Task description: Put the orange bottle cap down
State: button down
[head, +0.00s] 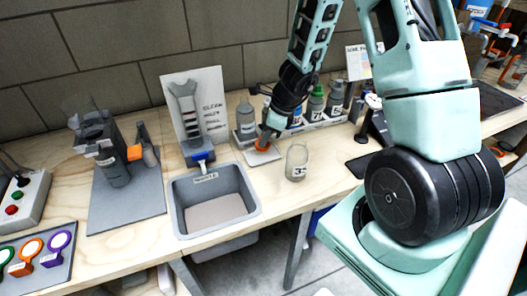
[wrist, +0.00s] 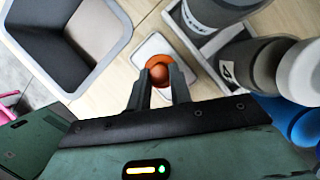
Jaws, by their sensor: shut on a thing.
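The orange bottle cap (wrist: 159,69) is between the fingertips of my gripper (wrist: 160,88) in the wrist view. My gripper is shut on it. The cap is over a small white square pad (wrist: 150,48) on the wooden bench; I cannot tell whether it touches the pad. In the head view, the cap (head: 262,145) shows as a bit of orange below my gripper (head: 268,136), above the pad (head: 262,156).
A grey sink-like bin (head: 214,200) stands left of the pad. An open glass jar (head: 297,162) with a label stands to the right. Several bottles (head: 316,103) stand in a rack behind. A bottle (head: 246,120) stands close behind the pad.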

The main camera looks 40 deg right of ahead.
aim_at(267, 144)
jog(key=shift+f+b, duration=0.85)
jog(key=shift+f, duration=1.15)
jog(key=shift+f, duration=0.1)
jog(key=c, duration=1.3)
grip_release()
